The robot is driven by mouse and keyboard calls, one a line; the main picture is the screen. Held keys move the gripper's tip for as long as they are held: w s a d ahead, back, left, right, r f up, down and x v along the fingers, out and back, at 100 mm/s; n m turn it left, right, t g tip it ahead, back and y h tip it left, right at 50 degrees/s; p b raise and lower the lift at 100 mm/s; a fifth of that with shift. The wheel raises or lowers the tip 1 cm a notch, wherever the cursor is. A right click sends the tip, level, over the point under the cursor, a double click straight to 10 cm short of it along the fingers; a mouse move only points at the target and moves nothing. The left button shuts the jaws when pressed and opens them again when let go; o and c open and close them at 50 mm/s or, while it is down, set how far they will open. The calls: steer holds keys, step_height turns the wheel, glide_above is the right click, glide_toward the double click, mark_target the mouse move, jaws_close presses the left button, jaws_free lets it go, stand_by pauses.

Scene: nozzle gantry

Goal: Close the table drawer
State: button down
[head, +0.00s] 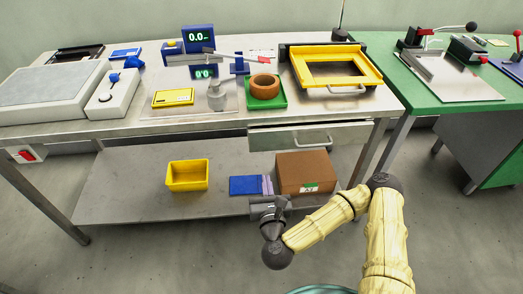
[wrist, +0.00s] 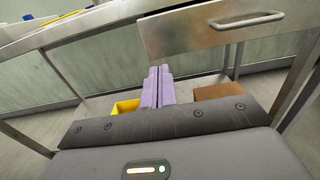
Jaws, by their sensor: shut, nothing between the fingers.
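The table drawer (head: 285,139) is a grey metal front with a bar handle (head: 314,141), under the right part of the steel table's front edge. Its front seems to stand out a little from the table; how far I cannot tell. In the wrist view the drawer front (wrist: 190,36) and its handle (wrist: 247,20) are at the upper right. My gripper (head: 267,184) is below the drawer and to its left, apart from it. Its purple fingers (wrist: 157,86) are shut together with nothing between them, pointing toward the space under the table.
The lower shelf (head: 120,190) holds a yellow bin (head: 187,176), a blue item (head: 244,186) and a cardboard box (head: 305,171). A yellow frame (head: 335,80) and a green tray (head: 281,97) stand on the tabletop. A table leg (head: 370,150) is right of the drawer. A green table (head: 440,105) adjoins at the right.

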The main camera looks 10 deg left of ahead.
mark_target(261, 143)
steer(key=x, duration=1.4)
steer(key=shift+s+f, duration=0.1)
